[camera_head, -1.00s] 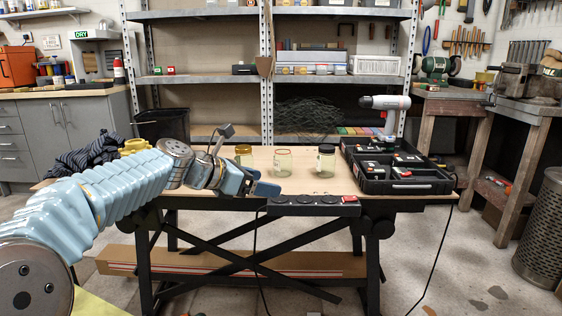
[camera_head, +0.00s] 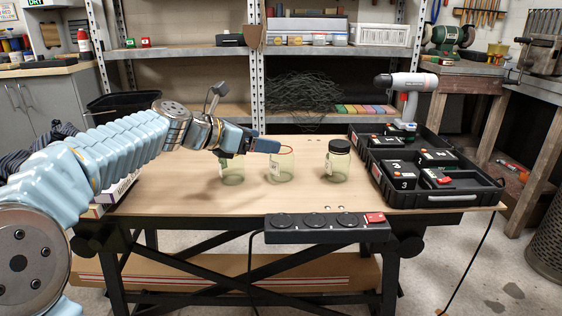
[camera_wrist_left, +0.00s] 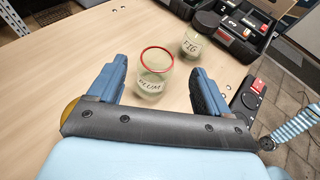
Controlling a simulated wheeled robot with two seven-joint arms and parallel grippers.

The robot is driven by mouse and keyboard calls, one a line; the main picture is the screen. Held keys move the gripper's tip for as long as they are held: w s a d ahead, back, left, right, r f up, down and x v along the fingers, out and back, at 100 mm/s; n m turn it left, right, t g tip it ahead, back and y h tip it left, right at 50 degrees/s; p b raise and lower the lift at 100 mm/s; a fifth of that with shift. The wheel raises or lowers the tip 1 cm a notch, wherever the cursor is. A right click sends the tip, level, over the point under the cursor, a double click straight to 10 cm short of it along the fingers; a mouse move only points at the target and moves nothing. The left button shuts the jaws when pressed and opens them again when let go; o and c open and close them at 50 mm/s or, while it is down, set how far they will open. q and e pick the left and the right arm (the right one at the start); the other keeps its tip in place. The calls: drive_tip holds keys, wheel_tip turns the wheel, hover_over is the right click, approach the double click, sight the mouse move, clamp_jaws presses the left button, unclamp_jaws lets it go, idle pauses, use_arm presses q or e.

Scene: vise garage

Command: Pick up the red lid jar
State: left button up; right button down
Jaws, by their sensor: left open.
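The jar with the red rim (camera_head: 282,167) is the middle of three glass jars on the wooden workbench. In the left wrist view this jar (camera_wrist_left: 153,75) stands upright, pale green, with a label that seems to read PLUM. My left gripper (camera_head: 270,146) is open and reaches in from the left, overlapping the jar's upper left in the head view. In the left wrist view the jar appears between the two spread fingers of my left gripper (camera_wrist_left: 161,66), near their tips, with gaps on both sides. My right gripper is not in view.
A black-lidded jar (camera_head: 338,162), labelled FIG, stands to the right. Another jar (camera_head: 232,172) stands left, its top hidden by my gripper. A black tool case (camera_head: 440,198) fills the bench's right end. A power strip (camera_head: 327,228) runs along the front edge. The bench's front middle is clear.

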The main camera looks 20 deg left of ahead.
sight(288, 145)
use_arm(q)
drive_tip(key=x, duration=1)
drive_tip(key=shift+r, duration=0.1)
